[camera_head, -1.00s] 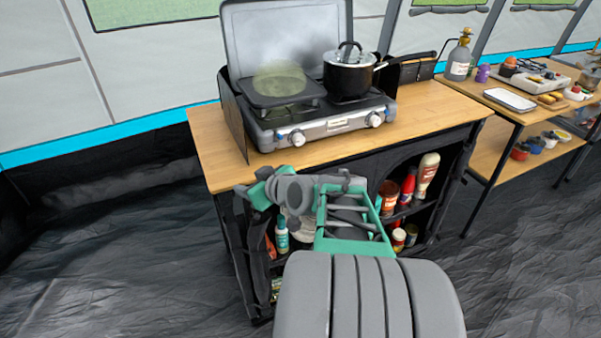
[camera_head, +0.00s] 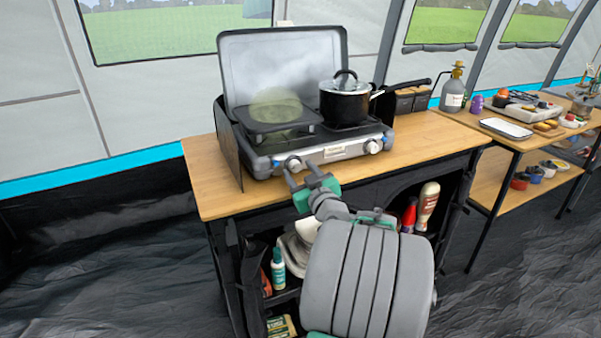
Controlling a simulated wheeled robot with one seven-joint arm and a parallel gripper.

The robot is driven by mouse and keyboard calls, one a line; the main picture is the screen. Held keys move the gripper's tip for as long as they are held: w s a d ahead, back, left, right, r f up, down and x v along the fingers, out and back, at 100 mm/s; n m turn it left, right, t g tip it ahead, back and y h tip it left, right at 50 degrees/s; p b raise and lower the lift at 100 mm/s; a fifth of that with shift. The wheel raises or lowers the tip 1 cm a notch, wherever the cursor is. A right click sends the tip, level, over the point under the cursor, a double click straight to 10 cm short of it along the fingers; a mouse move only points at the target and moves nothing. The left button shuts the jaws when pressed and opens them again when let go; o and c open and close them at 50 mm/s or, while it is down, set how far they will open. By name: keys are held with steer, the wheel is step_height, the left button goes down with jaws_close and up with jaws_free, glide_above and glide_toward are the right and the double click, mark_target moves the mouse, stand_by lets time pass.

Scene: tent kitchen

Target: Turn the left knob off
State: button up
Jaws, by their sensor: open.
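The camping stove (camera_head: 262,163) stands on the wooden counter with its grey lid raised. Its left knob (camera_head: 294,163) is on the front panel; the right knob (camera_head: 373,146) is farther right. I cannot tell how far the left knob is turned. My gripper (camera_head: 300,175) is open and empty, in front of the stove, with its fingers pointing up at the left knob. The fingertips look close to the knob and just below it; I cannot tell whether they touch. A faint yellowish-green haze (camera_head: 277,106) shows over the left burner.
A black pot (camera_head: 343,101) with a lid sits on the right burner, and a dark windshield (camera_head: 228,143) stands at the stove's left. The counter (camera_head: 212,190) is bare in front. Bottles (camera_head: 427,205) stand on the shelves below. A second table is at the right.

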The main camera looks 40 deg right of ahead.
steer(key=shift+c, duration=0.5)
jaws_close()
steer(key=shift+d, duration=0.1)
